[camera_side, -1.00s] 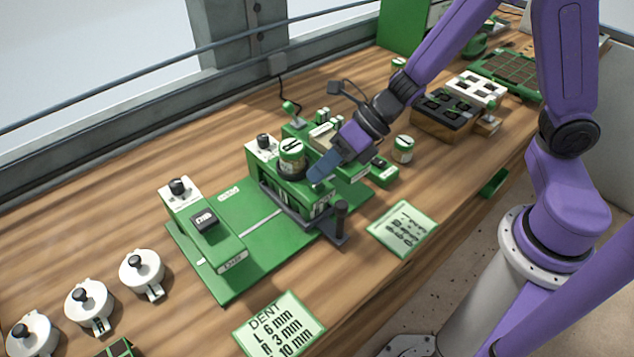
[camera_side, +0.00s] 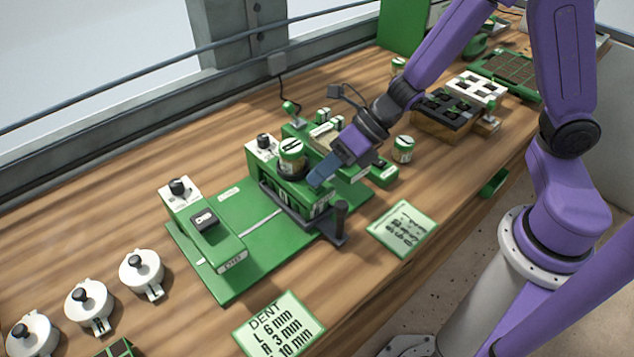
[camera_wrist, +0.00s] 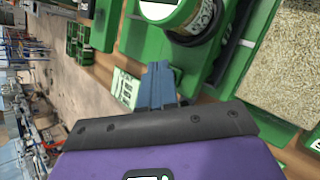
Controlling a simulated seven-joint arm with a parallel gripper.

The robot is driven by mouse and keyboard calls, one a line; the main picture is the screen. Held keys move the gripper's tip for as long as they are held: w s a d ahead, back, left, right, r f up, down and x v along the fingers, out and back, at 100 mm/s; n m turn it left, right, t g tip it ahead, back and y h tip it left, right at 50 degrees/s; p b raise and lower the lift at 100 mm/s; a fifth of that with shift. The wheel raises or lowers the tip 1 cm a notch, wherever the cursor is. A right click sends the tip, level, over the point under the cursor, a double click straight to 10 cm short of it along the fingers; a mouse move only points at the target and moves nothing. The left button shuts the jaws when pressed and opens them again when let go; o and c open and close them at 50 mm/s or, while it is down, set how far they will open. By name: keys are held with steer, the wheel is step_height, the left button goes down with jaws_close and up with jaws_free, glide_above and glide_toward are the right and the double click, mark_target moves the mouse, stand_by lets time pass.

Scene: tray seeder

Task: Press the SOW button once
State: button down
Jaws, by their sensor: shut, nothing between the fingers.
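My gripper (camera_side: 318,180), with blue fingers, is shut and empty. In the side view its tips point down at the front right of the green seeder unit (camera_side: 318,212), beside the lidded jar (camera_side: 292,160); I cannot tell whether they touch it. The wrist view also shows the shut fingers (camera_wrist: 158,85).
A dark upright handle (camera_side: 340,215) stands close in front of the seeder. A loose jar (camera_side: 403,149) stands to the right. Cards, including the DENT card (camera_side: 280,325), lie in front. White lidded pots (camera_side: 142,270) stand at left. The wrist view shows a seed-filled tray (camera_wrist: 285,75).

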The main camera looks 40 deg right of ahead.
mark_target(322, 184)
stand_by(0.4)
steer(key=shift+r, duration=0.85)
steer(key=shift+r, duration=2.5)
steer(key=s+d+m+g+h, duration=0.1)
steer(key=s+d+m+h, duration=0.3)
steer(key=m, duration=0.9)
steer(key=s+d+m+g+h, duration=0.2)
steer(key=s+d+m+h, duration=0.2)
steer(key=s+d+m, duration=0.5)
steer(key=s+m, duration=0.5)
steer(key=s, duration=0.1)
steer(key=shift+s+d+m+g, duration=0.25)
steer(key=shift+d+m+g, duration=0.05)
steer(key=shift+d, duration=0.05)
